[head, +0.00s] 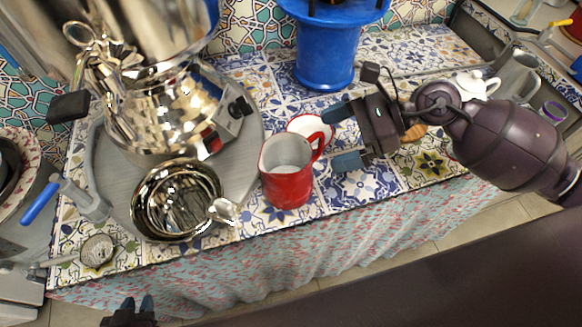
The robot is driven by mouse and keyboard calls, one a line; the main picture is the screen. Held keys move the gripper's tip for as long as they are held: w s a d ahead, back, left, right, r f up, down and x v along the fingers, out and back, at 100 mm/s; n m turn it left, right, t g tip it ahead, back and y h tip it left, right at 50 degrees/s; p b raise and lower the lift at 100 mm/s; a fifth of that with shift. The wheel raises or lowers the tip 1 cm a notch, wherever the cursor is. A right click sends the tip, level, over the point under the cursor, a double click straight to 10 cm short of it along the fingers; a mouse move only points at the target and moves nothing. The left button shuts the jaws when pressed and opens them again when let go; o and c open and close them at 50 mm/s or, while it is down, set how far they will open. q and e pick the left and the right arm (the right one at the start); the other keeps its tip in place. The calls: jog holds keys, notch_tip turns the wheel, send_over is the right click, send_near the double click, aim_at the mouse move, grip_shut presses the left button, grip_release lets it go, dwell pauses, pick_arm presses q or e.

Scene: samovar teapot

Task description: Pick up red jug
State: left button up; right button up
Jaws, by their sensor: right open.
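The red jug (287,184) stands upright on the patterned tiled counter, near its front edge. It has a pale inside, and its red handle (318,146) is on the right side. My right gripper (341,137) is open and empty, just right of the handle, with its blue-tipped fingers pointing left toward it. A gap shows between the fingertips and the handle.
A shiny samovar (165,110) and a metal bowl (177,200) stand on a grey tray (112,180) left of the jug. A white saucer with a red rim (309,126) lies behind the jug. A blue pedestal (325,55) stands farther back, and a white teapot (474,85) at right.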

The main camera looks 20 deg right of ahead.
aim_at(305, 148)
jog(key=x, duration=0.6)
jog(key=shift+a, duration=0.15)
pick_arm(q)
jog(key=shift+s+f, duration=0.35)
jog(key=shift+f, duration=0.1)
pick_arm(e)
jog(key=shift+c, duration=0.2)
jog(key=c, duration=1.1)
pick_arm(q)
jog(key=shift+w+r, duration=0.25)
jog(key=shift+w, duration=0.15)
pick_arm(e)
jog(key=shift+w, duration=0.1)
pick_arm(q)
jog(key=shift+d, duration=0.1)
pick_arm(e)
jog(key=shift+r, duration=0.15)
